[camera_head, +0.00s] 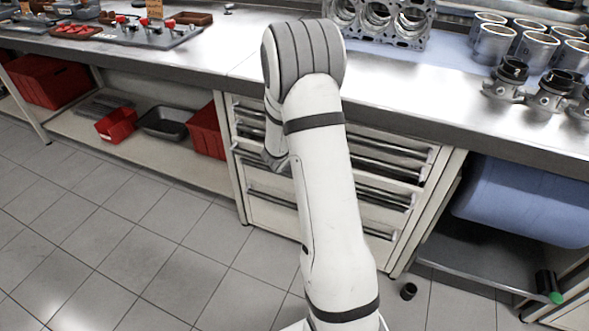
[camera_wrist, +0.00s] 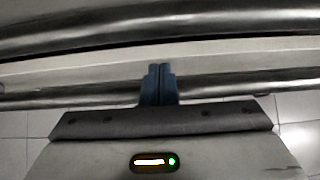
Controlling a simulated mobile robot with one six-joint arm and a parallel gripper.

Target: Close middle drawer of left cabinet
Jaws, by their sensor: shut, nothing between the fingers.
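The drawer cabinet (camera_head: 262,213) stands under the workbench in the middle of the head view, with long metal handle bars across its drawers. My arm covers its centre, so how far the middle drawer (camera_head: 385,180) stands out is hard to tell. In the wrist view, a thick metal bar (camera_wrist: 230,22) runs across the top, with a pale drawer front (camera_wrist: 230,52) below it and a lower bar (camera_wrist: 235,85) under that. My gripper (camera_wrist: 158,70) is shut and empty. Its fingertips overlap the lower edge of the pale front; contact cannot be told. The head view does not show the fingers clearly.
The worktop (camera_head: 225,50) above carries an engine block (camera_head: 380,18), cylinder sleeves (camera_head: 495,42) and pistons (camera_head: 550,92). Red bins (camera_head: 205,130) sit on the open shelf at left. A blue roll (camera_head: 525,200) is at right. The tiled floor at left is clear.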

